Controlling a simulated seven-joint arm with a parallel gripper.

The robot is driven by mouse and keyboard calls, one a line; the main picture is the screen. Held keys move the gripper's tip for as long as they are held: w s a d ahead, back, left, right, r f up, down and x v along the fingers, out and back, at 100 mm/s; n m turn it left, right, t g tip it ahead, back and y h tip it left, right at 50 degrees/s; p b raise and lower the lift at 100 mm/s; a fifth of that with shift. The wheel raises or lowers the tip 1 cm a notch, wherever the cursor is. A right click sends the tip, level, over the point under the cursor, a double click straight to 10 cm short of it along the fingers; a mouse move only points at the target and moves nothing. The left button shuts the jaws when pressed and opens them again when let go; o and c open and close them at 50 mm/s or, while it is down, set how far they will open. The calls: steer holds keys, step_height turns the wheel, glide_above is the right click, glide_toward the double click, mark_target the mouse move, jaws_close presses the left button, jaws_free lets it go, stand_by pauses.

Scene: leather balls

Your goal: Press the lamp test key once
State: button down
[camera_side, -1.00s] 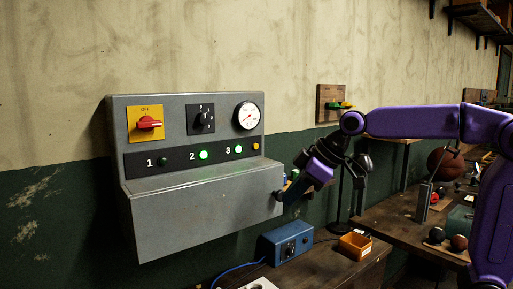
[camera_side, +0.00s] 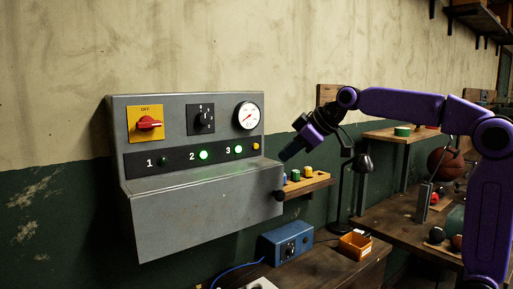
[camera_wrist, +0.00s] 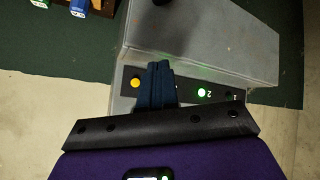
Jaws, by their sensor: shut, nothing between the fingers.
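A grey control box (camera_side: 200,215) hangs on the wall. Its dark strip carries a small yellow-orange key (camera_side: 256,146) at the right end, past lamp 3 (camera_side: 238,149). Lamp 3 and lamp 2 (camera_side: 204,155) glow green; lamp 1 (camera_side: 164,161) is dark. My gripper (camera_side: 284,157) is shut and empty, just right of and slightly below the key, apart from it in the side view. In the wrist view, the blue fingertips (camera_wrist: 160,70) lie beside the yellow key (camera_wrist: 135,83) and hide lamp 3; lamp 2 (camera_wrist: 202,92) shows lit.
The box also bears a red switch on yellow (camera_side: 149,124), a black rotary knob (camera_side: 203,119) and a gauge (camera_side: 247,115). A small shelf with coloured pieces (camera_side: 306,182) sits right of the box. A blue unit (camera_side: 286,243) and orange bin (camera_side: 355,245) stand below.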

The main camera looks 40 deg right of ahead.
steer(key=shift+w, duration=4.15)
steer(key=shift+w, duration=0.45)
steer(key=shift+w, duration=0.4)
steer(key=shift+s, duration=0.85)
steer(key=s, duration=0.5)
